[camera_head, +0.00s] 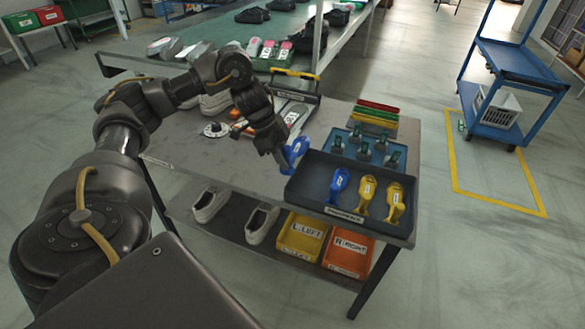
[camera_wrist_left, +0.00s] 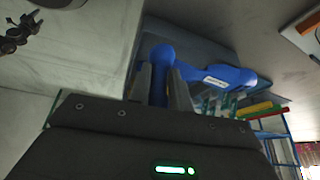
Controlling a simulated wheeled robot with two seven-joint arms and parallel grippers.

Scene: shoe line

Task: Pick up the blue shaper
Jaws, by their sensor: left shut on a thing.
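A blue shaper (camera_head: 297,149) is in my left gripper (camera_head: 281,158), above the left edge of the dark tray (camera_head: 314,170). The left wrist view shows the blue shaper (camera_wrist_left: 215,74) between the two fingers of my left gripper (camera_wrist_left: 162,84), which is shut on it. A second blue shaper (camera_head: 337,186) lies in the tray. Two yellow shapers (camera_head: 366,192) (camera_head: 395,201) lie to its right. My right gripper is not in view.
Behind the tray stand a blue holder with several green-topped pieces (camera_head: 366,150) and stacked coloured trays (camera_head: 376,115). Shoes (camera_head: 262,222), a yellow bin (camera_head: 302,236) and an orange bin (camera_head: 347,253) are on the lower shelf.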

